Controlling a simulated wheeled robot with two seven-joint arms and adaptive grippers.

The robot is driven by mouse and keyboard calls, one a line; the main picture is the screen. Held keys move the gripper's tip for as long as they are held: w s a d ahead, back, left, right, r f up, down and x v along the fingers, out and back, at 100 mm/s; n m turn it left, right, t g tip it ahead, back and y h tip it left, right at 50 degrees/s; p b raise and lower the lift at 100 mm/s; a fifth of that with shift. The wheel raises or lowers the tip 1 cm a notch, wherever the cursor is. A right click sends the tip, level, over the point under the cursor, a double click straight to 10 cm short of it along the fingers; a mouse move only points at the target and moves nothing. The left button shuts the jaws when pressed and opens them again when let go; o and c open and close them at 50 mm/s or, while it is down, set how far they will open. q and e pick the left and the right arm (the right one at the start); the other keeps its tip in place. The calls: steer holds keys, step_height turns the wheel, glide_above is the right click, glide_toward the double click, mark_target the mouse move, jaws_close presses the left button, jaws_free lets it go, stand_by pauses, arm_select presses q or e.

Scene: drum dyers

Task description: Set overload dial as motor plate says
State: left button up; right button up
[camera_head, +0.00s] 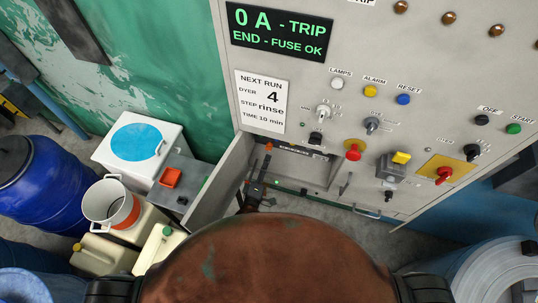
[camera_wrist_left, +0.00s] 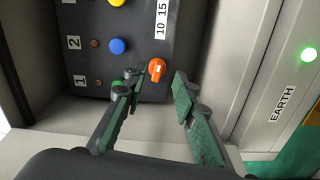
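In the left wrist view, a small round orange dial (camera_wrist_left: 156,69) with a light pointer line sits on a dark panel (camera_wrist_left: 128,50). A white label beside it reads 10 and 15; the rest of its scale is not clear. My left gripper (camera_wrist_left: 156,92) is open, its green-padded fingers on either side just below the dial, with no visible contact. In the head view my left gripper (camera_head: 258,182) is small and dark, at the open compartment low in the grey cabinet (camera_head: 330,60). I cannot make out a motor plate. My right gripper is not in view.
The open cabinet door (camera_head: 222,185) stands left of the compartment. The wrist view shows a blue button (camera_wrist_left: 118,46), labels 1 and 2, and a lit green lamp (camera_wrist_left: 309,54) near EARTH. The display (camera_head: 280,32) reads 0 A - TRIP. A bucket (camera_head: 110,205) and drums stand left.

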arm_select(q)
steer(key=v, duration=0.6)
steer(key=shift+s, duration=0.3)
steer(key=shift+a, duration=0.1)
